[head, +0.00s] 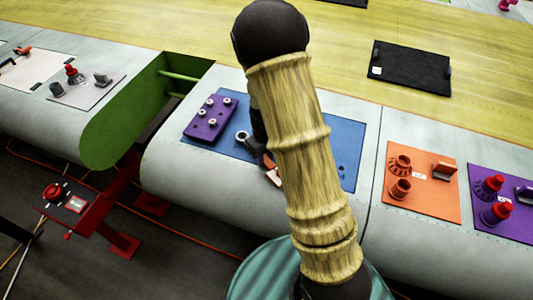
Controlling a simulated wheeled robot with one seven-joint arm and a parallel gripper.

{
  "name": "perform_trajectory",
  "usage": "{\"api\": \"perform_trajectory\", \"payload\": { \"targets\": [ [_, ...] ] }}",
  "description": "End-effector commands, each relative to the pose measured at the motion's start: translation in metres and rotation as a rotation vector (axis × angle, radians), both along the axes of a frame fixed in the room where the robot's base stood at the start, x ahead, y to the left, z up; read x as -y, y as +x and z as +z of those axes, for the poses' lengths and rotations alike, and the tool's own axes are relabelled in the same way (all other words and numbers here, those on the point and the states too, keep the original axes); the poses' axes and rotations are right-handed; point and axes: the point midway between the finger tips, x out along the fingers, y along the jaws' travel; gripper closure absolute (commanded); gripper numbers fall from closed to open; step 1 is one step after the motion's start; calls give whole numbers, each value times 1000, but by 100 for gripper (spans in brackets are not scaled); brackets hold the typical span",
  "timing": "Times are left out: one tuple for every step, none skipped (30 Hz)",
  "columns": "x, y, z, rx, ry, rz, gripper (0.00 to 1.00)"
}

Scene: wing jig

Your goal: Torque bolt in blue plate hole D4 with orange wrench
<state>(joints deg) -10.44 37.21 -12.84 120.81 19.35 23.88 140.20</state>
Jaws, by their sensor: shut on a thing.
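The blue plate (345,137) lies on the pale wing surface in the middle of the head view. My arm crosses in front of it and hides much of its centre. My gripper (262,155), dark and partly behind the arm, is low over the plate. It is shut on an orange thing, apparently the orange wrench (272,176), of which only a small part shows near the plate's front edge. A grey ring (242,136) shows just left of the gripper; I cannot tell if it is a bolt or part of the wrench. Hole D4 cannot be made out.
A purple block (209,118) with several bolts sits at the blue plate's left end. An orange plate (423,200) and another purple plate (508,220) with fittings lie to the right. A black plate (410,66) lies behind. A red stand (75,204) is at lower left.

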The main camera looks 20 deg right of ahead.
Motion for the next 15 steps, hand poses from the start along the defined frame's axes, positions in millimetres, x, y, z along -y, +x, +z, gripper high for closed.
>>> {"api": "perform_trajectory", "payload": {
  "targets": [
    [0, 0, 0, 1, 0, 0, 100],
    [0, 0, 0, 1, 0, 0, 100],
    [0, 0, 0, 1, 0, 0, 100],
    [0, 0, 0, 1, 0, 0, 100],
    [0, 0, 0, 1, 0, -1, 100],
    [-1, 0, 1, 0, 0, -6, 100],
    [-2, 0, 1, 0, 0, -12, 100],
    [-3, -1, 1, 0, 0, -20, 100],
    [-5, -1, 1, 0, 0, -34, 100],
    [-7, -2, 1, 0, 0, -45, 100],
    [-8, -3, 1, -1, 0, -59, 100],
    [-10, -3, 1, -1, 0, -78, 100],
    [-12, -4, 1, -1, 0, -89, 100],
    [-13, -5, 1, 0, -1, -101, 100],
    [-16, -5, 1, -1, 0, -120, 100]
  ]
}}
